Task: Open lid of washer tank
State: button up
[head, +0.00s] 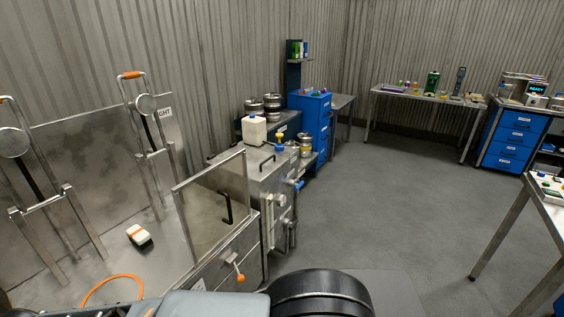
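A steel box-like unit (283,190), which looks like the washer tank, stands at the middle left, beyond the framed clear panel (212,205). Its top (250,168) lies flat and bears a black bar handle (267,162); this looks like the lid, shut. A blue-handled valve and pipes are on its right side. The near part of the unit is partly hidden behind the panel. My gripper is not in view; only grey and black parts of my arm show at the bottom edge.
A white jug (254,130) stands at the tank's back. Left is a steel bench with upright frames (150,130), a white-orange block (139,235) and an orange hoop (112,280). A blue drawer cabinet (312,125) stands behind. Open grey floor (400,210) lies right; a table (515,232) edges it.

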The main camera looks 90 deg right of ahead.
aim_at(261, 164)
jog(key=z, duration=2.8)
jog(key=k, duration=0.85)
jog(key=z, duration=1.1)
jog(key=i, duration=1.6)
jog(key=u, duration=1)
jog(key=i, duration=0.95)
jog(key=u, duration=1.35)
jog(key=i, duration=0.35)
jog(key=u, duration=0.25)
